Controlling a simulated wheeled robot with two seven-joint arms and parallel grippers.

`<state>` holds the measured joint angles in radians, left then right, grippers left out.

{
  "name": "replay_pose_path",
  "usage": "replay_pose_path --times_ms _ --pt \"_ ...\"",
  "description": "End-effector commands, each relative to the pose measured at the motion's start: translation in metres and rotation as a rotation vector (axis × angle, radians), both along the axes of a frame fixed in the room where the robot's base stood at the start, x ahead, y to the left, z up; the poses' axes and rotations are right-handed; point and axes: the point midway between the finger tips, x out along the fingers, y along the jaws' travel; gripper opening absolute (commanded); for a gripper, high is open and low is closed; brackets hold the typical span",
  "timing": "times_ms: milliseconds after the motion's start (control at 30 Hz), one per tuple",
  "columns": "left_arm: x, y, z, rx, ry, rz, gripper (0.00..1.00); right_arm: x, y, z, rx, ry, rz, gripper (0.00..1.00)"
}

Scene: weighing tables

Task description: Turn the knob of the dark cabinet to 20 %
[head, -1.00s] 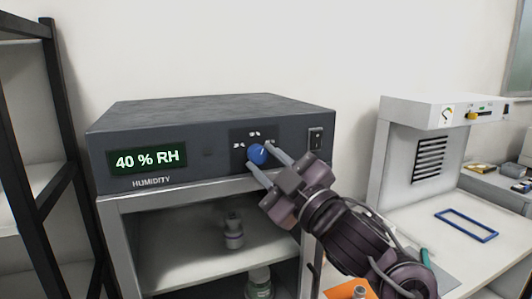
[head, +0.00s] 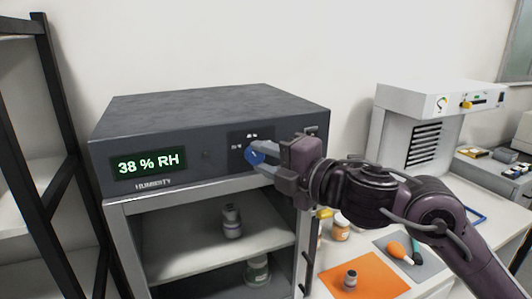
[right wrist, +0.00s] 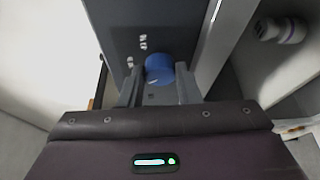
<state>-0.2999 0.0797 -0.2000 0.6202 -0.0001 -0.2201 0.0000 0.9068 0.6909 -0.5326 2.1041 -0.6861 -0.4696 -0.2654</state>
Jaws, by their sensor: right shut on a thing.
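The dark cabinet (head: 205,110) stands on a light frame with shelves, its front facing me. Its green display (head: 148,163) reads 38 % RH above the word HUMIDITY. The blue knob (head: 254,156) is on the right part of the front panel, partly hidden by my gripper in the head view. My right gripper (head: 258,158) is shut on the knob. In the right wrist view the two fingers (right wrist: 160,88) stand on either side of the blue knob (right wrist: 159,68), which shows a light pointer mark. My left gripper is not in view.
Bottles (head: 232,221) stand on the shelves below the cabinet. To the right, a white bench unit (head: 440,105) stands on a table with an orange mat (head: 375,285), a grey mat and small jars (head: 341,228). A black rack (head: 45,150) stands at the left.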

Motion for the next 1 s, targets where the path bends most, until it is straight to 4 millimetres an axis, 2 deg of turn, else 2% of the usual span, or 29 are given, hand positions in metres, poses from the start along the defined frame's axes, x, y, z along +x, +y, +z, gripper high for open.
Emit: replay_pose_path --times_ms 233,500,1000 --pt "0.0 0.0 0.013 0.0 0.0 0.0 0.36 0.0 0.001 0.004 -0.211 -0.075 0.001 0.07" --pt "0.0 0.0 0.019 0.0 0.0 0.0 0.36 -0.001 0.002 0.004 -0.375 -0.133 0.002 0.07" --pt "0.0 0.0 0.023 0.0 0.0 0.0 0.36 -0.001 0.002 0.003 -0.481 -0.17 0.002 0.07"
